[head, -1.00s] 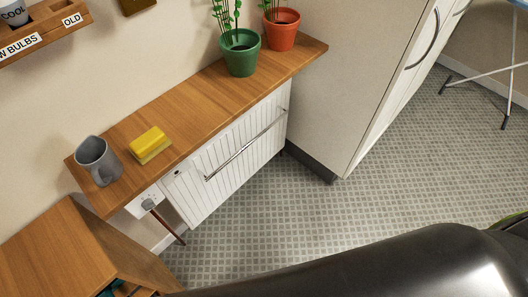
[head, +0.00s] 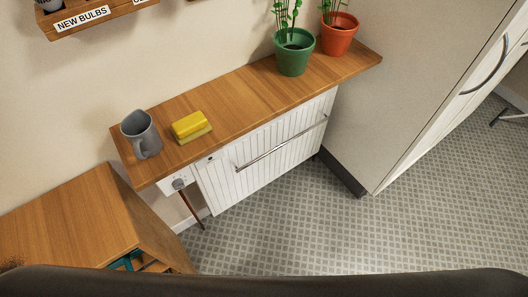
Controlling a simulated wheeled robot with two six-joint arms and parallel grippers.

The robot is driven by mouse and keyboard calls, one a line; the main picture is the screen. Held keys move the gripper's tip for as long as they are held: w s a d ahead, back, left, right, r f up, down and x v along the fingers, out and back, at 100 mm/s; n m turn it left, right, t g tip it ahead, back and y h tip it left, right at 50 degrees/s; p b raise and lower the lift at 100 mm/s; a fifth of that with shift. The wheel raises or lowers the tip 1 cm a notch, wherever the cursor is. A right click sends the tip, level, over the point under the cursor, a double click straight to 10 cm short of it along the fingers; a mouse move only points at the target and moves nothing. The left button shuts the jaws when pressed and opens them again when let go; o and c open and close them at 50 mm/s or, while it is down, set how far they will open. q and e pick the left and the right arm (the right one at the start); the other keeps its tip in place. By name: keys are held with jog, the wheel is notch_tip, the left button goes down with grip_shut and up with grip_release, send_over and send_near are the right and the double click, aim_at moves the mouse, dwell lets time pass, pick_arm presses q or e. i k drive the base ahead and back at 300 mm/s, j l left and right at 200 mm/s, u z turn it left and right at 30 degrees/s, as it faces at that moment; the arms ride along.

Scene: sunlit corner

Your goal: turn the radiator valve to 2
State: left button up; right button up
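The radiator valve is a small grey knob (head: 179,184) on a white plate (head: 167,188), below the left end of the wooden shelf. A dark reddish pipe (head: 192,210) runs down from it to the floor. The white ribbed radiator (head: 262,158) with a metal rail is to its right. The number the knob points to is too small to read. Neither of my grippers shows in the head view. A dark rounded part of mine fills the bottom edge.
The shelf (head: 235,85) holds a grey mug (head: 141,135), a yellow sponge (head: 191,126), a green pot (head: 294,55) and an orange pot (head: 338,38). A wooden cabinet (head: 70,222) stands left of the valve. Tiled floor (head: 300,225) is free in front; a white cupboard (head: 425,90) is right.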

aim_at(177, 184)
jog(key=j+u, duration=0.35)
jog(key=k+j+u, duration=0.1)
jog(key=u, duration=0.25)
jog(key=j, duration=0.1)
